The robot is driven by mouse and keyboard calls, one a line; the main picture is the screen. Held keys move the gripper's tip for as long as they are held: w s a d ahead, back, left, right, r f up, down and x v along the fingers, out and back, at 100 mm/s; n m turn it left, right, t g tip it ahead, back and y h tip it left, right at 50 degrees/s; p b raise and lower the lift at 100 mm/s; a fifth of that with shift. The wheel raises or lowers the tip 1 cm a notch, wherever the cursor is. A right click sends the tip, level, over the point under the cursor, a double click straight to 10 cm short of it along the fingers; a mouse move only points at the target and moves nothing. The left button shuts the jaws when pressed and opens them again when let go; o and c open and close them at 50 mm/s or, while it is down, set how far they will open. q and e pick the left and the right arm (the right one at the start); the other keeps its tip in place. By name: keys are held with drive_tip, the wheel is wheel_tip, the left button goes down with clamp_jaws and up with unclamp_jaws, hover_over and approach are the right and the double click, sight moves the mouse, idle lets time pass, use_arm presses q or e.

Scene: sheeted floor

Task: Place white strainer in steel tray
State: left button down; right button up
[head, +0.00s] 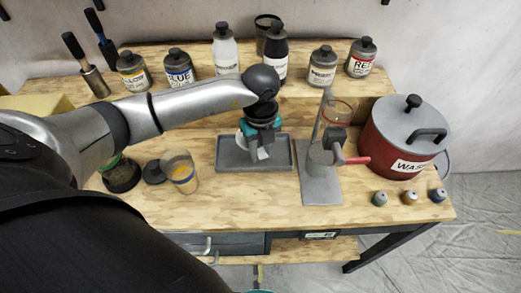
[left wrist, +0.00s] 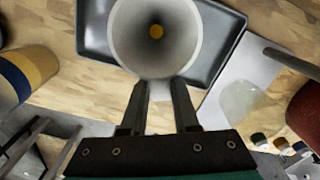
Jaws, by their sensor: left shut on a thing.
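The white strainer (left wrist: 183,45) is a round, cone-shaped funnel with a small orange-brown opening at its centre in the left wrist view. My left gripper (left wrist: 160,86) is shut on its near rim. In the head view, my left gripper (head: 260,146) points down over the steel tray (head: 231,161) and hides most of the strainer. The grey rectangular tray lies on the bench and also shows behind the strainer in the left wrist view (left wrist: 224,50). I cannot tell whether the strainer touches the tray floor.
A metal stand (head: 319,187) with a clamped glass vessel is right of the tray, beside a red pot (head: 381,142). Several labelled bottles line the raised shelf behind. Small jars sit at front right.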

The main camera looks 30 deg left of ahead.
use_arm(q)
drive_tip(key=shift+f, duration=0.15)
drive_tip(key=c, duration=0.7)
unclamp_jaws()
drive_tip(key=shift+o, duration=0.2)
wheel_tip(320, 180, up, 12)
drive_tip(key=shift+r, duration=0.25)
drive_tip(key=shift+s+f, duration=0.1)
drive_tip(key=shift+s, duration=0.05)
